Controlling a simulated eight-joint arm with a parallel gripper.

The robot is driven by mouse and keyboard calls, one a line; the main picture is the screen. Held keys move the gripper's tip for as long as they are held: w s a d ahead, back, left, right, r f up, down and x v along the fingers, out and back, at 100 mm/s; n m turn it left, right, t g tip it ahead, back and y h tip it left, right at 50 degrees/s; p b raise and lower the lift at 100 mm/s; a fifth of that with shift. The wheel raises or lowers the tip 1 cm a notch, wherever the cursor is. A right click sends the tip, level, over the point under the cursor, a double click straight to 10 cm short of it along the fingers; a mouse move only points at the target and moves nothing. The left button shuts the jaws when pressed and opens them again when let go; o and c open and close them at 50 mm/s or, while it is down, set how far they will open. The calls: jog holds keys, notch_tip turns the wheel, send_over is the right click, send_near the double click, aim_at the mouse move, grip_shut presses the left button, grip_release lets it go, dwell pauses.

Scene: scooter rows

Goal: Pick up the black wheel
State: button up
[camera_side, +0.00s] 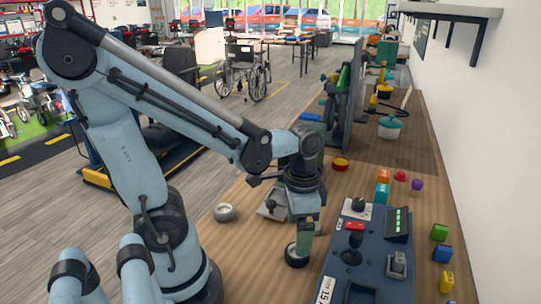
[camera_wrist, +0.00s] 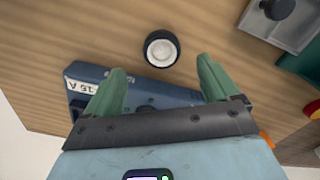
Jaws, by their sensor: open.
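The black wheel (camera_side: 295,257) lies on the wooden table, just left of the blue control panel (camera_side: 365,262) in the side view. It has a black tyre and a white hub, which face up in the wrist view (camera_wrist: 161,48). My gripper (camera_side: 304,238) points down above the wheel, its green fingers partly overlapping it in the side view. In the wrist view my gripper (camera_wrist: 163,68) is open, with nothing between its fingers. The wheel shows just beyond the fingertips, centred between them. The exact height gap is hard to tell.
A grey tray with a knob (camera_wrist: 285,20) is at the wrist view's upper right. The table front-left of the wheel is clear.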

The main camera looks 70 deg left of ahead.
aim_at(294, 263)
jog(key=shift+a+f, duration=0.1)
jog(key=shift+f, duration=2.85)
jog(key=c, duration=1.2)
jog(key=shift+r, duration=0.2)
